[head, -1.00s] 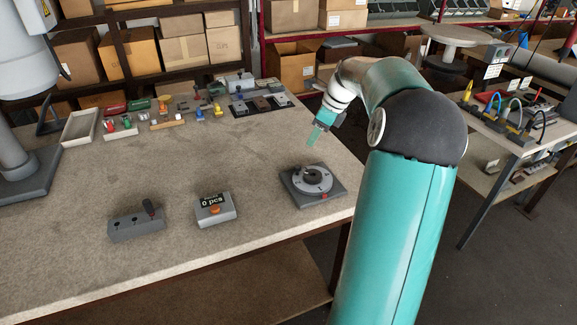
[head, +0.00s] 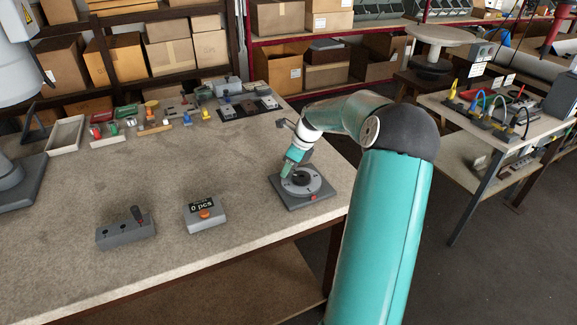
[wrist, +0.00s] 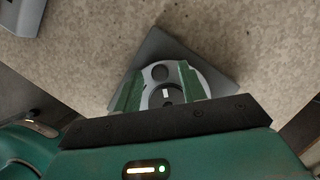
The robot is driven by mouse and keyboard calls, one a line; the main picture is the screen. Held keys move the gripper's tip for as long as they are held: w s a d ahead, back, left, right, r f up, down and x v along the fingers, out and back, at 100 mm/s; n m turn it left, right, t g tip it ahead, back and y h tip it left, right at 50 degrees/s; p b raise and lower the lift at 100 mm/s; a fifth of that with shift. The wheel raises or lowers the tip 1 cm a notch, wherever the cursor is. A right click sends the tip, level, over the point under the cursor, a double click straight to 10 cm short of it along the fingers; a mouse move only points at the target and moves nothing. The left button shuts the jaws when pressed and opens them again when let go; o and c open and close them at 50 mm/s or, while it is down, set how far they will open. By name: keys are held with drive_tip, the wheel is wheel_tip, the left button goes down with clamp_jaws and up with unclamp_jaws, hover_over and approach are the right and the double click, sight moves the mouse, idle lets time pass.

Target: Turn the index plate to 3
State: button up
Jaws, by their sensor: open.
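The index plate (head: 316,181) is a round grey disc on a dark square base (head: 292,201), near the right front edge of the bench. A red part (head: 313,198) sits at the front of the base. My gripper (head: 287,174) is over the back left side of the plate. I cannot read any numbers. Contact with the plate cannot be told.
A counter box reading "0 pcs" (head: 205,214) and a grey block with a dark lever (head: 126,232) stand left of the plate. Trays and small parts (head: 110,130) lie at the back. The bench middle is clear.

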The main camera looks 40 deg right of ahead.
clamp_jaws()
